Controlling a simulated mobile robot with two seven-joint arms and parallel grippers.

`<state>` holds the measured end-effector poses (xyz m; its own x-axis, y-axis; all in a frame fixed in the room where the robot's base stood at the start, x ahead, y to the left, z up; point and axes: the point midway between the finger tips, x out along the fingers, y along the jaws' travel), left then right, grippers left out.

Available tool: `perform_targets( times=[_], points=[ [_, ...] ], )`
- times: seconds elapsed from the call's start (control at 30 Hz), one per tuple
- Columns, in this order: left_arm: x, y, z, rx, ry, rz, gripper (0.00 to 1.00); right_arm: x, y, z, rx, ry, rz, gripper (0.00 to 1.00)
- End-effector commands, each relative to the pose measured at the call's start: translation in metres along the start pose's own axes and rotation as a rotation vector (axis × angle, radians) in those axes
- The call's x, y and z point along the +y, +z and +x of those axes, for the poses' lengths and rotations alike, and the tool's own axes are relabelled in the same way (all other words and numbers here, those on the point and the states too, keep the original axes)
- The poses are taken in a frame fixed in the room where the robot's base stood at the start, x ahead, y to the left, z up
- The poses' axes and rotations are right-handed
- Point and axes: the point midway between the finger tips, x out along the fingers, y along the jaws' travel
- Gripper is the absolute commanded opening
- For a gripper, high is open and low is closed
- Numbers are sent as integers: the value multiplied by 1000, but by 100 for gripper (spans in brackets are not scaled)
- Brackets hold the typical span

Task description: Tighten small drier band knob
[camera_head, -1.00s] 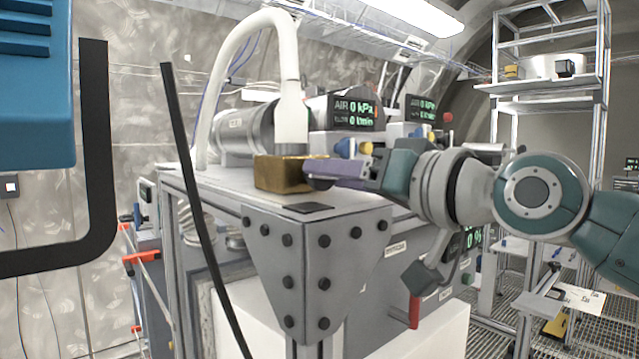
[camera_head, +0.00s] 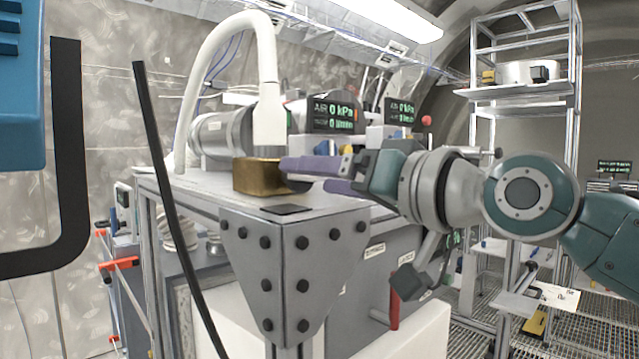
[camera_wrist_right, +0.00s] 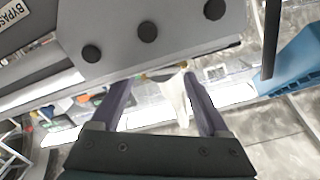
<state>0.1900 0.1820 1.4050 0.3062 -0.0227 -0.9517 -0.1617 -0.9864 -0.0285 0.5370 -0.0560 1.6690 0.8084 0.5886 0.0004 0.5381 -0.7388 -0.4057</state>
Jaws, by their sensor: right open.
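My right gripper (camera_head: 306,176) comes in from the right at the height of the bench top, its two purple fingers apart and nothing seen held. Its upper fingertip is close to the right side of a brass block (camera_head: 258,178); I cannot tell whether they touch. A small dark rounded part (camera_head: 299,185) shows beside the block, between the fingers; I cannot tell whether it is the drier band knob. My left gripper is not in view.
The bench corner has a bolted grey plate (camera_head: 285,265). Display units (camera_head: 335,115) and a metal cylinder (camera_head: 225,137) stand behind the block. A black pole (camera_head: 170,180) and a blue body (camera_head: 20,100) are at left. A shelf rack (camera_head: 525,90) stands at right.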

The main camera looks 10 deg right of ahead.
Motion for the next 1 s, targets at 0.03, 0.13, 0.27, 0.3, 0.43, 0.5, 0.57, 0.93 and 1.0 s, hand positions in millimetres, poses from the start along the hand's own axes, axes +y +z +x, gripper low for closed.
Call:
perform_targets(
  times=[0.03, 0.13, 0.27, 0.3, 0.43, 0.5, 0.57, 0.93, 1.0],
  points=[
    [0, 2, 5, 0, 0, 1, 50, 1, 3, -7, 0, 0, 0, 78],
    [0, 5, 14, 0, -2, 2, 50, 3, 5, -24, 1, 1, -2, 78],
    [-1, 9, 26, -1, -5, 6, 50, 3, 6, -46, 0, 2, -5, 78],
    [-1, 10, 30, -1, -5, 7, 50, 3, 6, -53, 1, 2, -3, 78],
    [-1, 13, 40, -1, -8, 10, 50, 3, 5, -72, 0, 3, -3, 78],
    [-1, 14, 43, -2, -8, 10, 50, 2, 4, -79, 1, 2, -3, 78],
    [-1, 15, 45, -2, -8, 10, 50, 2, 3, -83, 0, 3, -2, 78],
    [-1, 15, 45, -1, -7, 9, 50, 0, 0, -88, -1, 2, 0, 78],
    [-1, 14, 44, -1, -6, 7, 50, 0, -1, -87, -1, 4, -29, 78]
  ],
)
